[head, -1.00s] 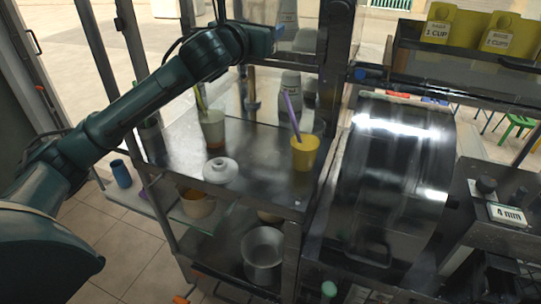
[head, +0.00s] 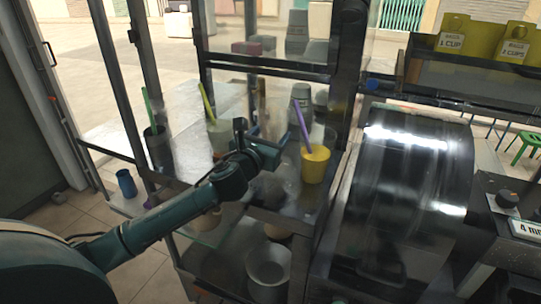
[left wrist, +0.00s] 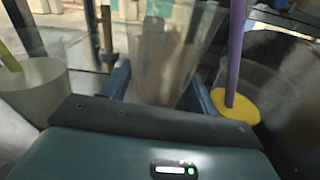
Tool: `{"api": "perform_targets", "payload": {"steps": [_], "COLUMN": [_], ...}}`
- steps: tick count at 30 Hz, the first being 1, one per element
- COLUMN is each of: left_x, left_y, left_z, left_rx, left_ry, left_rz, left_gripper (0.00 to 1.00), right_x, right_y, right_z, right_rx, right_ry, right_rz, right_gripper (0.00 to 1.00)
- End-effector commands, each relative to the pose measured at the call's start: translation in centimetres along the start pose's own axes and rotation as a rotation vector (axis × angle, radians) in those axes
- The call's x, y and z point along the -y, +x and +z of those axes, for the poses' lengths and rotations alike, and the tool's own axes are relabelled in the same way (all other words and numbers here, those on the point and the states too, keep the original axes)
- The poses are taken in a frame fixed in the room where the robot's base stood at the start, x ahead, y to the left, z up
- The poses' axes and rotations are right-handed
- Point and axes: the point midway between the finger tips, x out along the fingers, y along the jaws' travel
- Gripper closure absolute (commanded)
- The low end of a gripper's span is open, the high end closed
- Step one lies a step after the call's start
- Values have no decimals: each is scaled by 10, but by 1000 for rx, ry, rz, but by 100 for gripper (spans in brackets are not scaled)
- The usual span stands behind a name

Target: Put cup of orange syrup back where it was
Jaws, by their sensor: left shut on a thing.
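My left gripper (head: 262,148) is low over the metal table, between two cups. In the left wrist view its fingers (left wrist: 160,92) are on either side of a clear cup (left wrist: 165,50), shut on it. That cup looks brownish inside; its contents are unclear, and the gripper mostly hides it in the head view. A yellow-orange cup with a purple straw (head: 315,165) stands just right of the gripper and also shows in the left wrist view (left wrist: 243,108). I cannot tell which cup is the orange syrup. My right gripper is not in view.
A pale cup with a yellow-green straw (head: 219,135) stands left of the gripper. A dark cup with a green straw (head: 157,150) is farther left. A grey bottle (head: 299,108) stands behind. The large metal drum (head: 405,190) bounds the right side. A metal pot (head: 268,268) is below.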

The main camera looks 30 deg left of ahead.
Motion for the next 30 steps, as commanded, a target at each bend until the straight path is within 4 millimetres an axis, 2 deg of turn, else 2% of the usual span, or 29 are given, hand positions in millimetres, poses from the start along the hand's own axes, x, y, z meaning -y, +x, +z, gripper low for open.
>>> {"api": "perform_targets", "payload": {"steps": [11,18,24,25,30], "left_x": [4,4,4,4,4], "left_y": [0,0,0,0,0], "left_z": [-46,-48,-52,-52,-51], "left_rx": [-1,1,1,1,1], "left_ry": [-1,1,1,1,1], "left_rz": [0,-1,-1,-1,-1], "left_gripper": [63,63,63,40,26], "right_x": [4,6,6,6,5], "right_y": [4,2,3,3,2], "right_z": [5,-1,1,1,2], "right_rx": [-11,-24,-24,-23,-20], "right_ry": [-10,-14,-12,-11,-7], "right_rz": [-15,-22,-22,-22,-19], "right_gripper": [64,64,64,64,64]}}
